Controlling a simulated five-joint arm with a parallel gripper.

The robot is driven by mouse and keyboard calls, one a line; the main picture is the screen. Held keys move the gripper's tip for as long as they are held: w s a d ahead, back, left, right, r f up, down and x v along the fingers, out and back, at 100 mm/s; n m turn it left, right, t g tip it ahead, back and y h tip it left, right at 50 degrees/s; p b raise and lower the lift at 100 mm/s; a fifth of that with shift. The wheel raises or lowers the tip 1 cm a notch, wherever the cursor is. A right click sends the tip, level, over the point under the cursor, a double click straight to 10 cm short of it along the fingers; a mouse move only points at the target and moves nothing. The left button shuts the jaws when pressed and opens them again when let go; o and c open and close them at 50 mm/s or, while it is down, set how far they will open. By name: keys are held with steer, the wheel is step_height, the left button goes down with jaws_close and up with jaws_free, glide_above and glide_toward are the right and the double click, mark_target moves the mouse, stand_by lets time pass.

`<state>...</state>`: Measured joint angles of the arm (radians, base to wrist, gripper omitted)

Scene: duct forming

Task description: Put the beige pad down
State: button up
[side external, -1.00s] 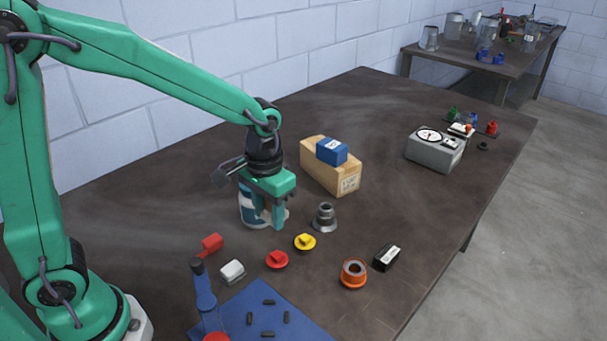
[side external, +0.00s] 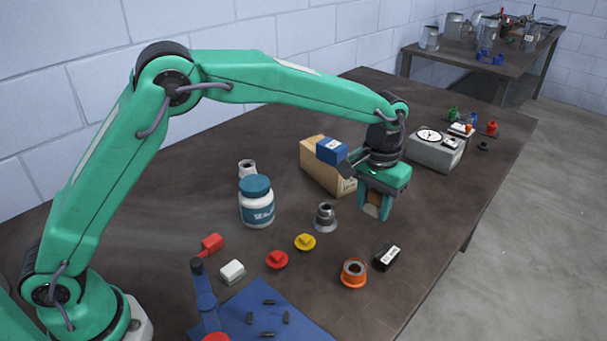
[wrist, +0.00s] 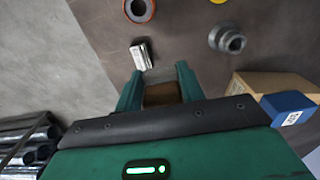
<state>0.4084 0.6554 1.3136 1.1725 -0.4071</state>
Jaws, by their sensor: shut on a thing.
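My gripper (side external: 374,212) is shut on the beige pad (side external: 372,207), which shows as a small tan-brown patch between the two green fingers. The gripper is above the dark table, right of the cardboard box and apart from the tabletop. In the wrist view, the beige pad (wrist: 162,94) sits between the fingers of my gripper (wrist: 160,85). Much of the pad is hidden by the fingers.
A cardboard box (side external: 318,174) with a blue box (side external: 331,151) on top stands close left. A grey gauge box (side external: 434,153) is behind right. A grey fitting (side external: 325,219), black labelled block (side external: 386,257) and orange ring (side external: 353,273) lie nearer. Bare table lies right.

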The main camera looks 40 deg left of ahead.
steer(key=w+d+f, duration=0.2)
steer(key=w+d, duration=0.1)
steer(key=d, duration=0.5)
steer(key=shift+w, duration=0.3)
glide_above(394, 229)
step_height(394, 229, down, 7)
steer(key=shift+r, duration=0.1)
steer(key=shift+f, duration=2.05)
steer(key=shift+f, duration=0.15)
steer(key=o, duration=1.1)
steer(key=shift+c, duration=0.2)
